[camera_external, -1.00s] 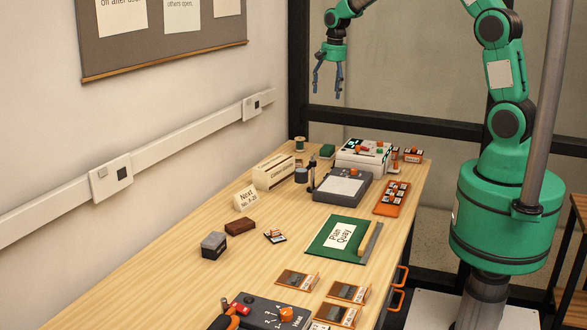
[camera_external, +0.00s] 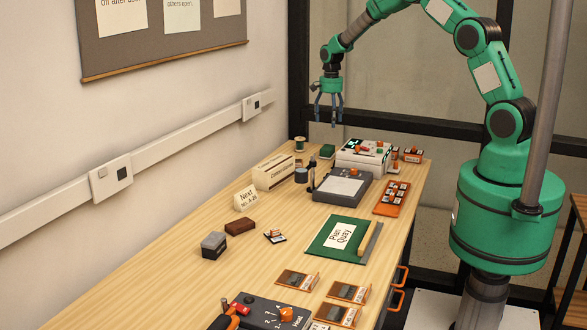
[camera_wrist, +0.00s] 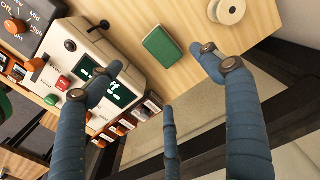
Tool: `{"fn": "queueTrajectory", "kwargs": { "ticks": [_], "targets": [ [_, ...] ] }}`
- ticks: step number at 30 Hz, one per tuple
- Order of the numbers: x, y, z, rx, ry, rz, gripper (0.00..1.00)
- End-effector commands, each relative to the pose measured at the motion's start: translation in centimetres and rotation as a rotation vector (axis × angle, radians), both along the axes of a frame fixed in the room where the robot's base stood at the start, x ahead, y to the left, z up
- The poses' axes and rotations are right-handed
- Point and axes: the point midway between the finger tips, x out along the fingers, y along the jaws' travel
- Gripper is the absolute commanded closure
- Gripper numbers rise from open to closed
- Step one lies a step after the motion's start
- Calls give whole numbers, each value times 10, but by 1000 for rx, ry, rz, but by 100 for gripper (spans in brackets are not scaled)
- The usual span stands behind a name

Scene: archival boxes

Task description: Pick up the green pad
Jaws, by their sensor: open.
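The green pad (camera_external: 327,151) is a small green block lying flat near the far end of the wooden table. In the wrist view the green pad (camera_wrist: 163,47) lies on bare wood, ahead of my fingers and between the two upper fingertips in the picture. My gripper (camera_external: 329,108) is above the far end of the table, pointing down, with its blue fingers spread and empty. In the wrist view my gripper (camera_wrist: 160,75) shows three fingers apart, none touching the pad.
A white device (camera_external: 362,158) with a dark display stands close right of the pad. A thread spool (camera_external: 299,144) stands to its left; it also shows in the wrist view (camera_wrist: 230,11). A card box (camera_external: 273,171) and grey device (camera_external: 341,189) stand nearer. A black frame rail runs behind the table.

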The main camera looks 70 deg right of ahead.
Motion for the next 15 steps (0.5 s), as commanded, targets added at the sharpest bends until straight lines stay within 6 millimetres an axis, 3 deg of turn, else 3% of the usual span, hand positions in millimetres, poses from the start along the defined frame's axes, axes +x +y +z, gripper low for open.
{"fn": "queueTrajectory", "kwargs": {
  "ticks": [7, 15],
  "targets": [
    [0, 0, -9, 1, 1, 1, 21],
    [0, 0, -45, 1, 2, 1, 21]
  ]
}}
